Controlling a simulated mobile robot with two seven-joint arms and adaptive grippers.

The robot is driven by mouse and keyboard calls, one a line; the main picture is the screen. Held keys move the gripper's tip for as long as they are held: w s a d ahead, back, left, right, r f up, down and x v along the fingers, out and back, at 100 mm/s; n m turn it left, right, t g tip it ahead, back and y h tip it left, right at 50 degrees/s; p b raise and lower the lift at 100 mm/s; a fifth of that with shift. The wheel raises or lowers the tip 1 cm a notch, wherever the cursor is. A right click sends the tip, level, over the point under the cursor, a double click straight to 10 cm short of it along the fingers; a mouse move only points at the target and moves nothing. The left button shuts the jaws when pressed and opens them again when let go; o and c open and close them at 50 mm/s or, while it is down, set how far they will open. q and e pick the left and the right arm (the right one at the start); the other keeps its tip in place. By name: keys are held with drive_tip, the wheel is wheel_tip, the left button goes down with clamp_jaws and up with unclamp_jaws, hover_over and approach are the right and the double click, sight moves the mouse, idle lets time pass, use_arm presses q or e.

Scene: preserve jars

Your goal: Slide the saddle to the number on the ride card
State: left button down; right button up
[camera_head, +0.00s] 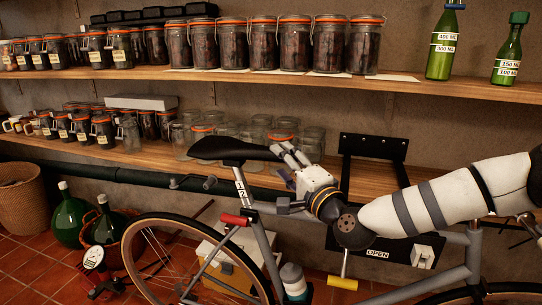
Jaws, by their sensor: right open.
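The black saddle (235,150) sits on top of the bicycle's seat post (241,184), which carries a pale strip with small dark marks that are too small to read. A red lever (235,219) is at the top of the seat tube, below the post. My right gripper (284,165) is open and close to the saddle's nose, at its right end; I cannot tell whether it touches. Nothing shows between its fingers. I cannot make out a ride card. My left gripper is not in view.
The bicycle frame (260,238) stands before a wooden shelf (130,150) of jars. A green demijohn (69,220) and wicker basket (22,200) stand left.

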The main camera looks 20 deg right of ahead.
sight(268, 147)
drive_tip(key=x, duration=0.5)
drive_tip(key=shift+w, duration=0.15)
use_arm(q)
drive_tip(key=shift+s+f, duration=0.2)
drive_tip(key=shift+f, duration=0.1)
use_arm(e)
drive_tip(key=shift+c, duration=0.3)
